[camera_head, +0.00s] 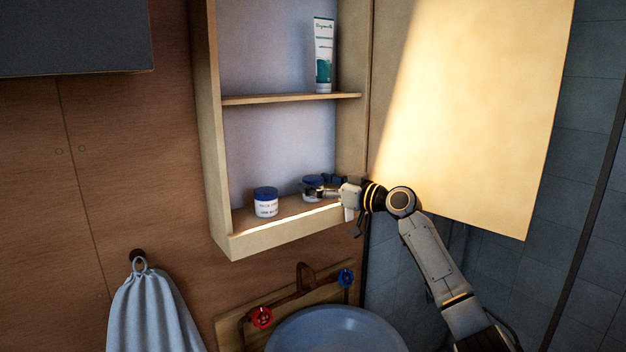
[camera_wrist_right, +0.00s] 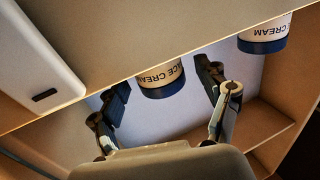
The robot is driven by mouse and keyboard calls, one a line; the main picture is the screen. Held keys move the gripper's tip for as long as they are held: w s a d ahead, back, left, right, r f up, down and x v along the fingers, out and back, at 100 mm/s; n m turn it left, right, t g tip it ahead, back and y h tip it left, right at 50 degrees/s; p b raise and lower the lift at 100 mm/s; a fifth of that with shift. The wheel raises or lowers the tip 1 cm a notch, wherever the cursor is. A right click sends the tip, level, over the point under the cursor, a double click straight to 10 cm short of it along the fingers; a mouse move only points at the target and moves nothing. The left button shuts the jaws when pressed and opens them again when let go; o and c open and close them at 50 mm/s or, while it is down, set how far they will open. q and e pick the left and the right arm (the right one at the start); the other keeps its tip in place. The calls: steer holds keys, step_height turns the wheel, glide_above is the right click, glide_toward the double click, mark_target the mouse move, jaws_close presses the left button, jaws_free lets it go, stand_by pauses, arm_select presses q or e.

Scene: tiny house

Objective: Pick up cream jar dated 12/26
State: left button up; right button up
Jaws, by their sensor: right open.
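Two white cream jars with dark blue lids stand on the bottom shelf of the open wall cabinet. The left jar (camera_head: 266,207) is fully visible, with small label print whose date I cannot read. The right jar (camera_head: 312,184) is partly hidden by my right gripper (camera_head: 328,186). The other jar (camera_wrist_right: 264,34) stands off to the right there. The right gripper is open; contact cannot be told. My left gripper is not visible.
The cabinet (camera_head: 213,150) has a middle shelf (camera_head: 290,98) with a white and green tube (camera_head: 323,55). Its door (camera_head: 470,110) stands open at the right, behind my right arm. Below are a sink (camera_head: 335,330), taps and a hanging towel (camera_head: 152,310).

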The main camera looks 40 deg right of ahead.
steer(key=shift+w+a+r, duration=0.1)
steer(key=shift+w+a, duration=0.05)
steer(key=shift+w, duration=0.65)
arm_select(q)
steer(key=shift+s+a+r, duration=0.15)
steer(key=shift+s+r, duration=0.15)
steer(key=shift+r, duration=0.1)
arm_select(e)
steer(key=shift+s, duration=0.1)
steer(key=c, duration=1.3)
